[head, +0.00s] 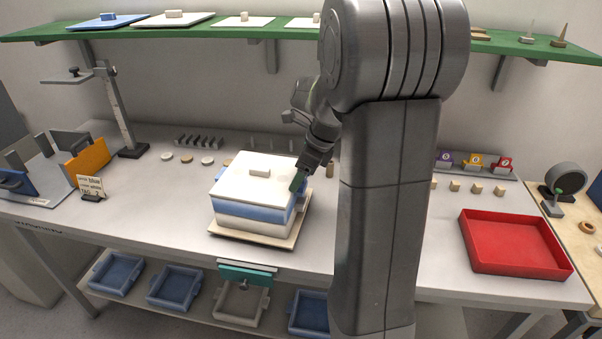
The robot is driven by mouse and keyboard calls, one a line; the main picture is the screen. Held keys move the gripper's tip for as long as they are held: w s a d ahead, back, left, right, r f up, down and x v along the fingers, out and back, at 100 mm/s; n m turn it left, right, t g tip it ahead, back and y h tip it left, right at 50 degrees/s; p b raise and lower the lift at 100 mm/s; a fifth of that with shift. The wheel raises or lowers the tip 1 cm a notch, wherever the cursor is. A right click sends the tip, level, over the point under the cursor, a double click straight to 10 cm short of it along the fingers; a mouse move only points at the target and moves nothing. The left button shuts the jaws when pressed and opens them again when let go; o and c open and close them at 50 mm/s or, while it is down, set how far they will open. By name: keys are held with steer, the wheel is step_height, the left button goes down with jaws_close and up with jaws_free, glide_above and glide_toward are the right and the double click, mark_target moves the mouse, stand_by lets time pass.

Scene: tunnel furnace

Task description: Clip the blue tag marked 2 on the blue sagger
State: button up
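The blue sagger (245,211) stands mid-table as a blue band under a white lid (258,176), above a white layer. My gripper (297,184) is at its right side, close to the lid's right edge, pointing down and left. Its dark green fingertip shows, but whether it is open, shut or holding something is too small to tell. A bit of blue shows below the fingertip at the sagger's right side; I cannot tell if it is a tag or the wall. No blue tag marked 2 is clearly visible. Purple, orange and red tags (473,162) stand on a rack.
A card (90,187) reading blue, white, tag 2 stands at left. The sagger stack sits on a tan board (285,238). A red tray (512,246) is at right. My arm hides the table's centre-right. A green shelf (290,33) runs above.

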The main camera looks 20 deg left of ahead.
steer(key=shift+s+d+f+b, duration=0.2)
steer(key=shift+s+f, duration=0.05)
steer(key=shift+f, duration=0.5)
steer(key=shift+s+d+f+b, duration=0.15)
steer(key=shift+s+f, duration=0.05)
steer(key=shift+f, duration=0.5)
steer(key=o, duration=0.8)
steer(key=shift+o, duration=1.2)
steer(key=shift+w+f, duration=0.1)
steer(key=shift+w, duration=0.05)
steer(key=shift+r+p, duration=0.6)
steer(key=shift+r, duration=0.05)
steer(key=w+a+p+v, duration=0.1)
steer(key=p+v, duration=0.6)
steer(key=v, duration=0.2)
steer(key=shift+r, duration=0.45)
